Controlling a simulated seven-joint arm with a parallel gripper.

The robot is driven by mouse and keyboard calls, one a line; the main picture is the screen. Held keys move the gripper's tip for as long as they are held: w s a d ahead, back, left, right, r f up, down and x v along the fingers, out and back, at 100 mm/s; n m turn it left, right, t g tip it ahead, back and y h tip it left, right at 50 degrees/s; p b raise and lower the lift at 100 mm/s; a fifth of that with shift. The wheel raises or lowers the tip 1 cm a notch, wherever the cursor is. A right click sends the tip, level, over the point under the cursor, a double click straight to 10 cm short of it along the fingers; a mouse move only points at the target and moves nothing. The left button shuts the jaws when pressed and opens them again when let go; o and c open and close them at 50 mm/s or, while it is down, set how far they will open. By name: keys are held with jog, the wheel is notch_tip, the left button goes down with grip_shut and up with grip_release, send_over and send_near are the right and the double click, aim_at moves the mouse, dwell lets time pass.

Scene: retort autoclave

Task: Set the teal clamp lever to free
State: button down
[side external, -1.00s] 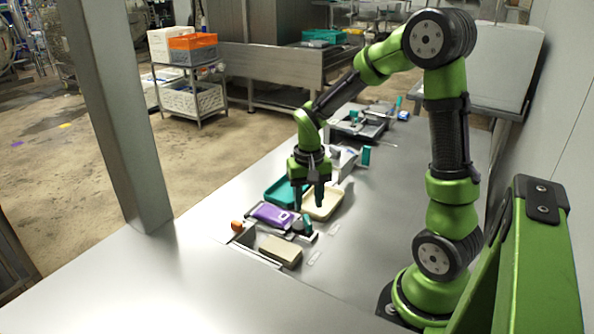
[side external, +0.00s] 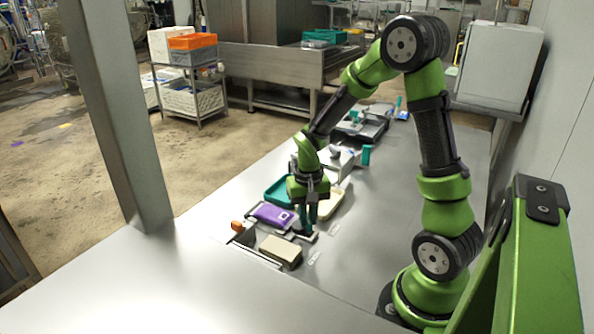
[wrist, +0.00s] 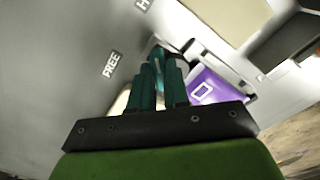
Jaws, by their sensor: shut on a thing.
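The teal clamp lever (wrist: 157,55) shows in the wrist view between the tips of my dark teal fingers, beside the purple pouch. My gripper (side external: 308,232) is low over the clamp fixture in the side view, fingers pointing down. It is shut on the lever; the fingers hide most of it. In the wrist view my gripper (wrist: 160,75) is at the lever's end of the fixture. A FREE label (wrist: 111,64) lies on the table left of the fingers. A second label (wrist: 143,4), cut off and starting with H, is at the top edge.
The purple pouch (side external: 272,215) lies in the fixture, with a beige block (side external: 280,250) in front. A teal tray (side external: 278,188) and a cream tray (side external: 330,205) are just behind. An orange knob (side external: 237,226) is at the left. The table right of the labels is clear.

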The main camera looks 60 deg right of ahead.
aim_at(308, 219)
jog(key=shift+n, duration=0.4)
jog(key=n, duration=0.3)
jog(key=shift+n, duration=0.3)
jog(key=n, duration=0.4)
jog(key=shift+n, duration=0.3)
jog(key=n, duration=0.4)
jog(key=shift+n, duration=0.3)
jog(key=n, duration=0.4)
jog(key=shift+n, duration=0.3)
jog(key=c, duration=1.1)
grip_release()
notch_tip(308, 219, up, 17)
